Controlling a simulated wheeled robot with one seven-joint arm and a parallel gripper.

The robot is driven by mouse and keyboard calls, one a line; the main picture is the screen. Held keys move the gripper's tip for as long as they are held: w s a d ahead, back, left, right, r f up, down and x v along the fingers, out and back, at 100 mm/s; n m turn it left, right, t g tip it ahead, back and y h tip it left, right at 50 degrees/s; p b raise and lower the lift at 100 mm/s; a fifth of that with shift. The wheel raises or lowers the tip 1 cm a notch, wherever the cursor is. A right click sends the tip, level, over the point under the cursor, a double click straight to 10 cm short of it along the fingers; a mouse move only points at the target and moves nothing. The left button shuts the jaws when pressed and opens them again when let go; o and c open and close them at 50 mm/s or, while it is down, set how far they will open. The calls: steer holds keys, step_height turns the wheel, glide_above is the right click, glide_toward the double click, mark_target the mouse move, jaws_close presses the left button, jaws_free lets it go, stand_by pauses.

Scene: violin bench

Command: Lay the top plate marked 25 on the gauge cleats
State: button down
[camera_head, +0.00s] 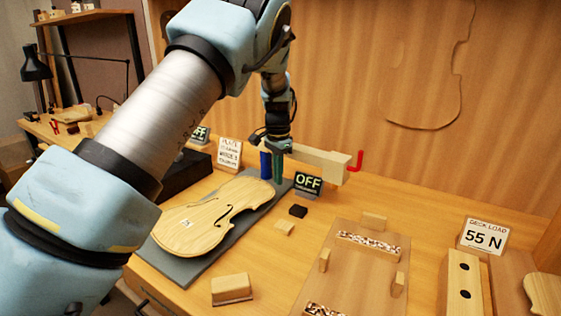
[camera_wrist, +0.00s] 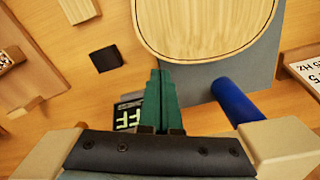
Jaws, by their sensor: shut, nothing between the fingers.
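A violin top plate (camera_head: 205,218) lies flat on a grey mat (camera_head: 172,262) at left centre; its small dark mark is hard to read. The plate's rounded end (camera_wrist: 205,28) fills the top of the wrist view. My gripper (camera_head: 278,180) is shut and empty, its green fingers (camera_wrist: 160,75) together just beyond the plate's far end, apart from it. A flat board (camera_head: 350,280) to the right carries several small wooden blocks and two speckled strips (camera_head: 367,243); these look like the cleats, though no label there confirms it.
An OFF display (camera_head: 308,183) and a wooden bar with a red hook (camera_head: 355,163) stand close to my gripper. A blue cylinder (camera_wrist: 237,100) is beside the fingers. A black block (camera_head: 298,211) and wooden blocks (camera_head: 232,289) lie between mat and board. A 55 N sign (camera_head: 483,237) stands right.

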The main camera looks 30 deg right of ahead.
mark_target(272, 189)
steer(key=shift+a+f+p, duration=0.1)
steer(key=shift+f+p, duration=0.2)
steer(key=shift+f, duration=1.4)
steer(key=shift+a+b, duration=0.45)
steer(key=shift+a, duration=0.55)
steer(key=shift+r, duration=0.1)
